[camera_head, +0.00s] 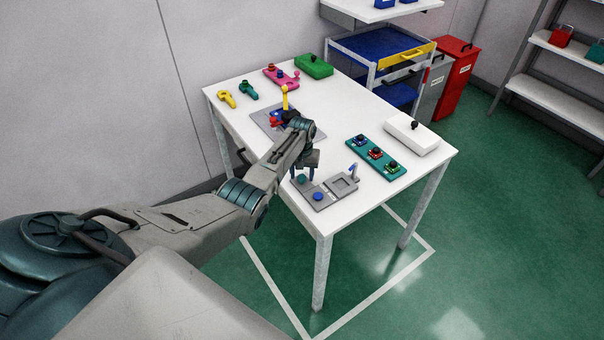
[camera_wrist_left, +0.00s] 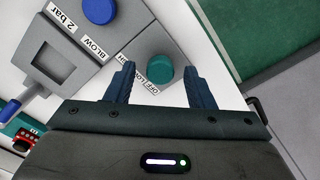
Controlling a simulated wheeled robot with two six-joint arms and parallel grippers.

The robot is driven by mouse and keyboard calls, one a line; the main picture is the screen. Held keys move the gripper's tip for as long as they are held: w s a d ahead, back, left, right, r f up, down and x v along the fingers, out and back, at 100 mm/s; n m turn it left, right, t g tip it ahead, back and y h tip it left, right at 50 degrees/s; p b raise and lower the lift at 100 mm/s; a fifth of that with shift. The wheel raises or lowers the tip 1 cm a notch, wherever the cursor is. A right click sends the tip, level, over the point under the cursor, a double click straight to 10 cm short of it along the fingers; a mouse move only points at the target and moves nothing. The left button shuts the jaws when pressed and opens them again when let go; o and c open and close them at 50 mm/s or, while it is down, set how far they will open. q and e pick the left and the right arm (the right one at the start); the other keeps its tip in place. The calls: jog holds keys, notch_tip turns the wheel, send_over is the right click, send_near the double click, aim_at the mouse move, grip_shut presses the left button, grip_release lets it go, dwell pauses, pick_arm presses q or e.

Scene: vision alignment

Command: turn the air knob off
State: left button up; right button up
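A grey control panel (camera_head: 326,190) lies at the near edge of the white table. It carries a teal round knob (camera_head: 301,179), a blue round knob (camera_head: 318,196), a square recess and a small blue lever (camera_head: 353,168). In the left wrist view the teal knob (camera_wrist_left: 160,68) sits by a label reading "OFF LOW", partly hidden; the blue knob (camera_wrist_left: 99,10) is near "BLOW" and "2 bar" labels. My left gripper (camera_wrist_left: 160,84) is open and empty, with the teal knob between and slightly beyond its fingertips, no contact visible. In the head view the left gripper (camera_head: 309,169) hangs over the panel.
A teal board (camera_head: 376,157) with several knobs and a white box (camera_head: 411,135) lie right of the panel. A grey plate with a yellow-topped lever (camera_head: 285,100) is behind my arm. Pink (camera_head: 281,76) and green (camera_head: 314,66) items stand farther back. The table's middle is clear.

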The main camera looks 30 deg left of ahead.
aim_at(302, 176)
pick_arm(q)
notch_tip(302, 176, up, 11)
jog(key=b, duration=0.2)
dwell(0.5)
jog(key=shift+f, duration=0.15)
